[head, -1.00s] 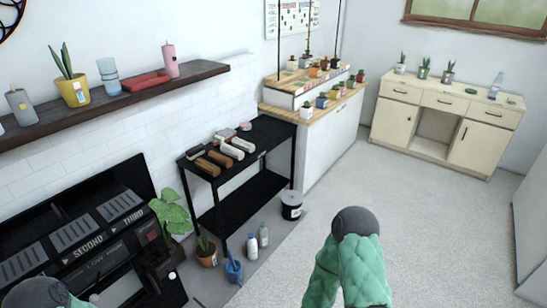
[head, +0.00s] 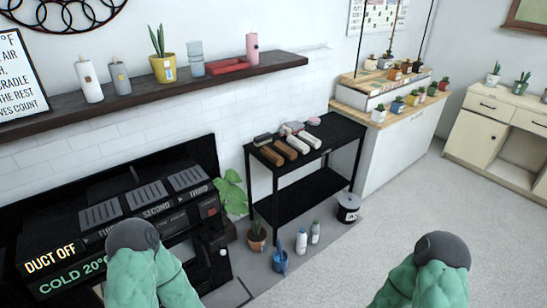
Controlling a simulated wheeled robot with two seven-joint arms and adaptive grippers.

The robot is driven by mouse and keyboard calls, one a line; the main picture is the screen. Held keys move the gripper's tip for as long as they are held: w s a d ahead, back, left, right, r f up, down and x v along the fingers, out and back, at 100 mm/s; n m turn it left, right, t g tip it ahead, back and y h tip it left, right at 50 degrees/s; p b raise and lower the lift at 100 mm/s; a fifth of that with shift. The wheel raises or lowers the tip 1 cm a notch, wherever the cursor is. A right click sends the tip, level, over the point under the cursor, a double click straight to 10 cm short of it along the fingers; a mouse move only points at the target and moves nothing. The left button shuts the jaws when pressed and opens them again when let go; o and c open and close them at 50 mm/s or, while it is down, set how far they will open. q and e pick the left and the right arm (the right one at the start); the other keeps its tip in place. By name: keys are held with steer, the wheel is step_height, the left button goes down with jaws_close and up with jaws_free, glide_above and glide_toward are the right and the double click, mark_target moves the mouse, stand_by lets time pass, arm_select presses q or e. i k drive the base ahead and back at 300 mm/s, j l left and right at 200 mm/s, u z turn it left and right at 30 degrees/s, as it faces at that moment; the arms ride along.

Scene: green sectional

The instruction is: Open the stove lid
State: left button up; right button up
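The black stove (head: 160,205) stands against the tiled wall at the lower left of the head view. Its dark lid panel (head: 150,168) leans at the back, above a top with several grey vents (head: 143,195). Lit signs reading "DUCT OFF" and "COLD 20°" show on its front left. My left arm, in a green padded cover, rises in front of the stove and hides part of its front. My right arm, also green, is at the lower right over the floor. Only rounded dark arm parts show; neither gripper's fingers are in view.
A black two-tier cart (head: 300,165) with brushes on top stands right of the stove. A plant, bottles (head: 302,240), a blue container and a black-and-white bucket (head: 348,208) are on the floor beside it. A dark shelf (head: 170,90) runs above. Open floor lies at the right.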

mark_target(107, 189)
steer(key=u, duration=1.4)
steer(key=i+z, duration=0.3)
steer(key=i, duration=0.45)
